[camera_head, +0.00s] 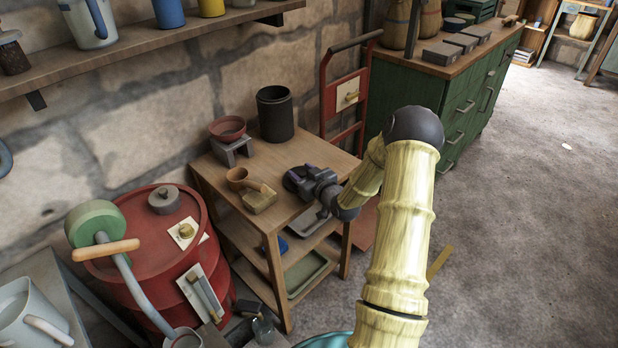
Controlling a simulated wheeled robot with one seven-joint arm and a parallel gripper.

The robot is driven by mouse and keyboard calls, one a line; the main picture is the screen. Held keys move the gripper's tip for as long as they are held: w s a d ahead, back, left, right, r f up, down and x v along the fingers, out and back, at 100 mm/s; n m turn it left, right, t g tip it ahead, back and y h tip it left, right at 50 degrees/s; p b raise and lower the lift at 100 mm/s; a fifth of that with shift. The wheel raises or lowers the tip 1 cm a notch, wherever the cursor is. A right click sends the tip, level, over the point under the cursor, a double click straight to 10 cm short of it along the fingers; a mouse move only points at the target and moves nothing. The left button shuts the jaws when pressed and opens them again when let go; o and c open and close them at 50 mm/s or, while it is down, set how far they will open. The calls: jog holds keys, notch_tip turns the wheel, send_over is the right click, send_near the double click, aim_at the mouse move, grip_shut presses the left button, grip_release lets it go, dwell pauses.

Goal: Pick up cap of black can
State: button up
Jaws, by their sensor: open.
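The black can (275,116) stands upright at the back of the small wooden table, and its top looks open. A dark round piece (291,180) lies on the table in front of the can; it looks like the cap, partly hidden by my gripper. My gripper (303,175) is open and low over the table, right at this dark piece. I cannot tell whether the fingers touch it or are around it.
On the wooden table (317,157), a reddish bowl (228,127) sits on a grey stand (232,152), left of the can. A red drum (145,250) stands at left.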

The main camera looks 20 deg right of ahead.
aim_at(303, 173)
jog(key=shift+c, duration=0.5)
grip_shut()
jog(key=shift+r, duration=0.1)
notch_tip(303, 173, up, 10)
jog(key=p, duration=0.1)
dwell(0.4)
jog(key=s+a+r+m+h+p, duration=0.1)
jog(key=s+a+r+p, duration=0.2)
jog(key=p, duration=1.5)
jog(key=s+a+r+h+p, duration=0.1)
jog(key=s+a+r+p, duration=0.2)
jog(key=a+r+p, duration=0.6)
jog(key=a+p, duration=0.5)
jog(key=p, duration=0.5)
jog(key=shift+r+m+h, duration=0.3)
jog(key=shift+r+m, duration=0.05)
jog(key=shift+m, duration=0.05)
